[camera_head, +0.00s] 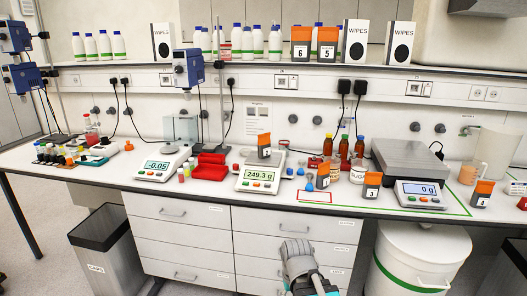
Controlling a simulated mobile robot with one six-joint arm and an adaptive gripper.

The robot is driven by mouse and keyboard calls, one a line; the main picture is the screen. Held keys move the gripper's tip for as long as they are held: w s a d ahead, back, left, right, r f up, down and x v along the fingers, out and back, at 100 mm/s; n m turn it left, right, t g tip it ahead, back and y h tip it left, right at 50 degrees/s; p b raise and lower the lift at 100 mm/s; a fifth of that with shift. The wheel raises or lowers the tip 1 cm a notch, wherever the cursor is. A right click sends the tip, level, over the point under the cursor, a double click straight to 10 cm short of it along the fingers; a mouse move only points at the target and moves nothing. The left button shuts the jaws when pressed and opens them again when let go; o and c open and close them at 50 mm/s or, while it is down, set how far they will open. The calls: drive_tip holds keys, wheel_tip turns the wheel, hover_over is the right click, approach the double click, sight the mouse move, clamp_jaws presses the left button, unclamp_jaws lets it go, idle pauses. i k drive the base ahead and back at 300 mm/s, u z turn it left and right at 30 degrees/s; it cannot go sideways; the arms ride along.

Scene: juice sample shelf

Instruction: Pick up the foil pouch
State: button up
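Several small grey packs with orange tops and number labels are in view; they may be foil pouches, but I cannot tell which one the task names. Packs numbered 6 (300,50) and 5 (327,51) stand on the upper shelf. One pack (264,153) stands on the balance reading 249.3 g. Other packs (323,181), (371,192) and (482,201) stand along the bench's front part. My gripper (296,248) is low in front of the drawers, apart from all packs. Its fingertips are too small to tell open or shut.
The bench (120,175) is crowded. Balances (163,163) and (420,195), brown bottles (344,146) and a red tray (210,167) stand on it. Below are a grey bin (105,250) and a white tub (415,260). White bottles and wipes boxes (355,41) line the shelf.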

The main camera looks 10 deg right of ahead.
sight(265, 140)
drive_tip(key=z, duration=0.1)
drive_tip(key=i, duration=1)
drive_tip(key=u, duration=0.05)
